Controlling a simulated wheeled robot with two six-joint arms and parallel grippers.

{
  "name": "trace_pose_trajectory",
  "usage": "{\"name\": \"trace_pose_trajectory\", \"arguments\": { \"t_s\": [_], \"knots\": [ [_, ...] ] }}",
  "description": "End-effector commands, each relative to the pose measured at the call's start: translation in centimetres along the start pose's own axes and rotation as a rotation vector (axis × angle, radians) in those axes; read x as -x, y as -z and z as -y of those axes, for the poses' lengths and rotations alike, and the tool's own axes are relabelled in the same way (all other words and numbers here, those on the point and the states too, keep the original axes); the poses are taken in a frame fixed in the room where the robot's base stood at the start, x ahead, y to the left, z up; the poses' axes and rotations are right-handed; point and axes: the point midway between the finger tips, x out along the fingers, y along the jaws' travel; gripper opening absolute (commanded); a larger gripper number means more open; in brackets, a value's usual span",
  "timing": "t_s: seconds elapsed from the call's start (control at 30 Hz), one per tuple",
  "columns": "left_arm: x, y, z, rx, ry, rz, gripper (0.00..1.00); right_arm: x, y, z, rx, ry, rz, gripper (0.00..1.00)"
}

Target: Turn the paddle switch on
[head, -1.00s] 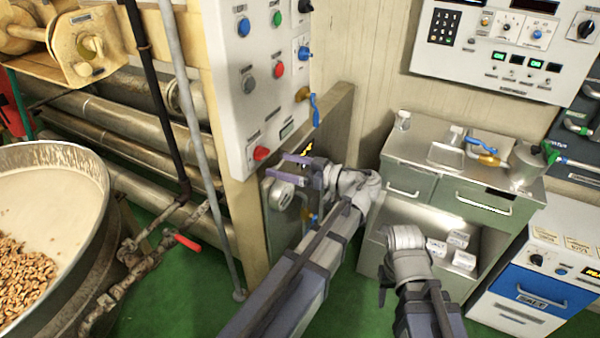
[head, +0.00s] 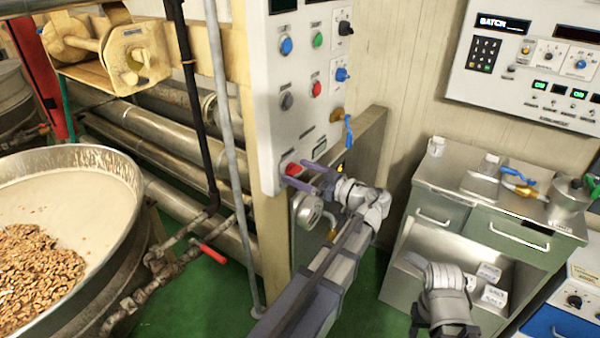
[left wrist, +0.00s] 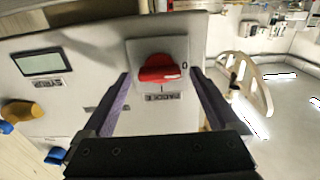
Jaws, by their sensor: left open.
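The paddle switch is a red paddle (head: 292,169) low on the white control panel (head: 284,110). In the left wrist view the red paddle (left wrist: 160,73) sits on a pale square plate, with a small label below and a "0" mark to its right. My left gripper (head: 297,172) is open in front of it. In the left wrist view the purple fingers of this gripper (left wrist: 158,80) stand on either side of the paddle, with nothing gripped. Whether a finger touches the paddle cannot be told. My right arm shows at the lower right, but its jaws do not show.
Blue and red buttons and a black knob sit higher on the panel. A blue-handled valve (head: 348,130) is right of it, and a round gauge (head: 307,210) is below. A metal cabinet (head: 455,195) stands right.

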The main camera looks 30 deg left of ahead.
Motion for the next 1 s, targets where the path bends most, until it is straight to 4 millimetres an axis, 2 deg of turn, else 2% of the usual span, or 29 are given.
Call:
{"name": "trace_pose_trajectory", "arguments": {
  "t_s": [0.33, 1.0],
  "knots": [
    [-0.32, -0.01, -0.02, 0.0, -0.001, 0.0, 0.94, 0.0, 0.0, 0.0, 0.0, 0.0, 0.0, 0.5],
    [-0.29, -0.01, -0.02, 0.0, -0.001, 0.0, 0.18, 0.0, 0.0, 0.0, 0.0, 0.0, 0.0, 0.5]
  ]
}}
